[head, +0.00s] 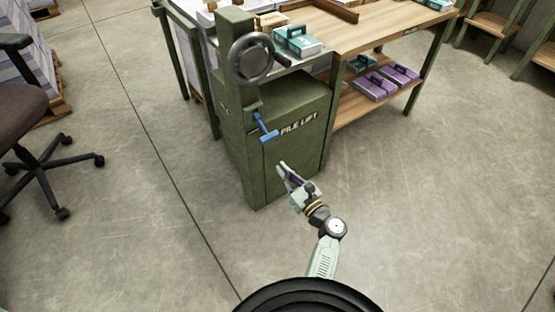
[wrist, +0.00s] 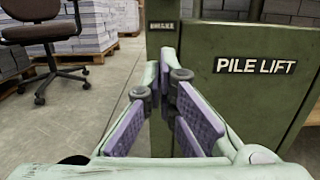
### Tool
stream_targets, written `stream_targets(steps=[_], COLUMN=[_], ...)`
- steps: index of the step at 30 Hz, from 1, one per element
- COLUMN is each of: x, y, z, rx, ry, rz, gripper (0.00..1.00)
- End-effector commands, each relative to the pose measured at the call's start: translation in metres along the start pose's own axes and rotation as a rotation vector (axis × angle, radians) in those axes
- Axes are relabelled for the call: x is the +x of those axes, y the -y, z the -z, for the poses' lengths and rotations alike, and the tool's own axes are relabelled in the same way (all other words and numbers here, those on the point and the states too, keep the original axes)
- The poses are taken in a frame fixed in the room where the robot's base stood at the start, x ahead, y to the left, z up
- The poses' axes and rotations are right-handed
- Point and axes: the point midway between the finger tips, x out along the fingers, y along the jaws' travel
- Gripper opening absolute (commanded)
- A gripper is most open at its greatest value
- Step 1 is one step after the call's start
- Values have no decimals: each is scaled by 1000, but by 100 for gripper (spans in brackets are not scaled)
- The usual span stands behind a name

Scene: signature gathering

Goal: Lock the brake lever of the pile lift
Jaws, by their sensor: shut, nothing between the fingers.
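The pile lift (head: 290,155) is a green cabinet with a column and a dark handwheel (head: 251,58). Its blue brake lever (head: 267,130) sticks out from the front of the column, below the handwheel, slanting down to a crosswise grip. My gripper (head: 281,169) is in front of the cabinet, below the lever and a little to its right, apart from it. In the wrist view my gripper (wrist: 166,62) is shut and empty, pointing at the green front. The PILE LIFT sign (wrist: 256,66) and a small brake label (wrist: 164,26) show there; the lever does not.
A wooden worktable (head: 375,25) with boxes and a lower shelf with purple packs (head: 375,86) stands behind the lift. An office chair (head: 40,150) is at the left, near paper stacks on pallets. The floor in front and at right is clear.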

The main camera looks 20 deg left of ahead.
Motion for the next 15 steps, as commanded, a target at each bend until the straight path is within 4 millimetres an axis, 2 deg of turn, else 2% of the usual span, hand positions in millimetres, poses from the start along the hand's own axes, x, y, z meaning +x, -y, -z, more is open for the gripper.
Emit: stream_targets(steps=[12,14,15], x=[86,94,88], y=[-1,0,0], z=[-2,-6,-16], rx=[-3,-2,-3], ry=[1,1,0], rz=[-5,-1,2], gripper=[0,0,0])
